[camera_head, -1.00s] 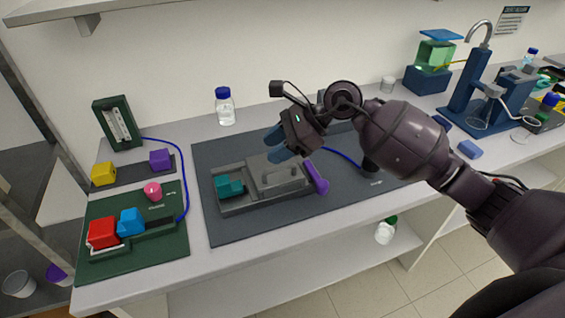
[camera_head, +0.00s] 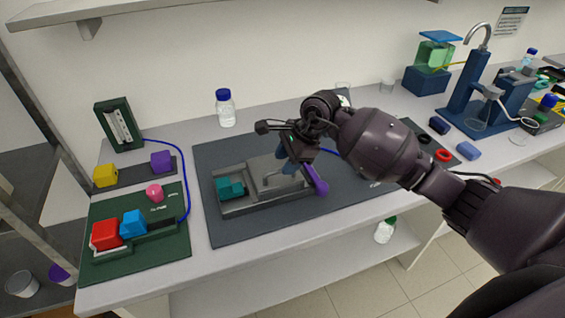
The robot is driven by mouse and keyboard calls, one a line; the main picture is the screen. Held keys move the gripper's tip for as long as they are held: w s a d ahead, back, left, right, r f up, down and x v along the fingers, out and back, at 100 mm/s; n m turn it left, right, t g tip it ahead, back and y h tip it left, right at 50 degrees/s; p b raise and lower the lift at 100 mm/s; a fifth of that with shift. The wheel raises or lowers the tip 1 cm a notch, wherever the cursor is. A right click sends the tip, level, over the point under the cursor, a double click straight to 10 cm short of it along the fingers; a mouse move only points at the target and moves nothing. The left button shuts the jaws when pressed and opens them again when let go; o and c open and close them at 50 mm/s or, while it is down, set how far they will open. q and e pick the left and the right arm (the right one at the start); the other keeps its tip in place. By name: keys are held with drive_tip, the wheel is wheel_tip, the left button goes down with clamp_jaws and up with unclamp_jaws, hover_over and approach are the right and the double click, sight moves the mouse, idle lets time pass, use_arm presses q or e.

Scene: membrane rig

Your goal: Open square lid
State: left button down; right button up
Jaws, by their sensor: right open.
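The grey square lid (camera_head: 262,167) lies flat and closed on the grey rig box (camera_head: 233,207), with a low bar handle on its top. A teal block (camera_head: 229,187) sits in the open left part of the box. A purple lever (camera_head: 318,181) stands at the box's right end. My right gripper (camera_head: 288,166) is open and points down over the lid's right part, with its blue fingertips close to the handle. The gripper hides part of the handle, and I cannot tell whether the fingers touch it. My left gripper is not in view.
A dark mat (camera_head: 235,232) lies under the box. At left, a green board (camera_head: 105,262) carries a red block (camera_head: 105,235) and a blue block (camera_head: 132,223). A blue-capped bottle (camera_head: 225,108) stands behind the mat. The mat's front strip is clear.

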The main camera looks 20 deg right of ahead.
drive_tip(key=shift+x, duration=1.2)
clamp_jaws()
